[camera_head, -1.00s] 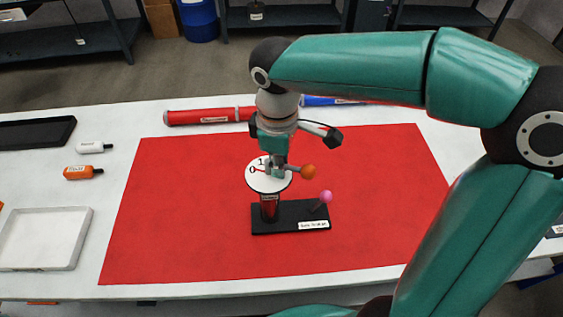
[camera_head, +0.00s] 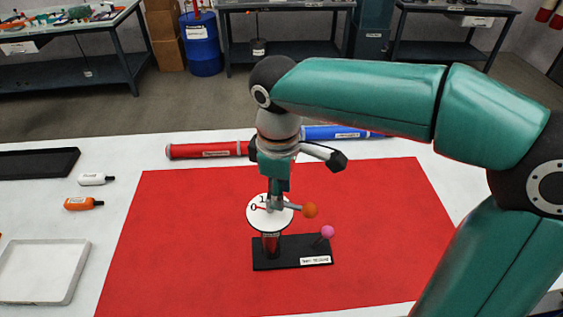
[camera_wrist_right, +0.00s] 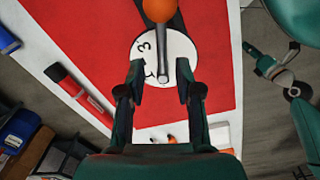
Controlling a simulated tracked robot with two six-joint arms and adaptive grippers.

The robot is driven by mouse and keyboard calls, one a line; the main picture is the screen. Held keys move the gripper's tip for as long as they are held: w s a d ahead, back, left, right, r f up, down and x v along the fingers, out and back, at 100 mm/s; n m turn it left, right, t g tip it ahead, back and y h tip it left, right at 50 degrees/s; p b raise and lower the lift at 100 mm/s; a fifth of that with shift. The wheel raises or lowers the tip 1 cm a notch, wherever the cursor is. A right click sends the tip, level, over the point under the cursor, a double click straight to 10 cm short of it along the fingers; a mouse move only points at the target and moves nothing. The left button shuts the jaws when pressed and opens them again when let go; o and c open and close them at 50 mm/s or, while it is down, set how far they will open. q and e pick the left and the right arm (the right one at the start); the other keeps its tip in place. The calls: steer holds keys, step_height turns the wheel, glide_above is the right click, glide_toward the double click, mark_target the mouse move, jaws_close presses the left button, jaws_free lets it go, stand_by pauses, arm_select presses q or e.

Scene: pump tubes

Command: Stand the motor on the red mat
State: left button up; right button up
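A device stands upright on the red mat (camera_head: 180,240). It has a dark red cylinder (camera_head: 271,243), a round white numbered dial (camera_head: 258,222) on top, a grey lever with an orange knob (camera_head: 310,210), and a black base (camera_head: 292,262) with a pink ball (camera_head: 327,232). I cannot tell which part is the motor; the label is too small to read. My right gripper (camera_head: 275,200) points down just above the dial. In the right wrist view its two fingers (camera_wrist_right: 160,75) are apart, with the lever between them and gaps on both sides.
A red tube (camera_head: 208,150) and a blue tube (camera_head: 345,132) lie behind the mat. The mat left of the device is clear.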

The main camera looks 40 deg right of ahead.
step_height(320, 180, up, 8)
steer(key=shift+a+r+p, duration=0.15)
steer(key=shift+r+p, duration=0.1)
steer(key=shift+p, duration=0.15)
steer(key=shift+s, duration=0.1)
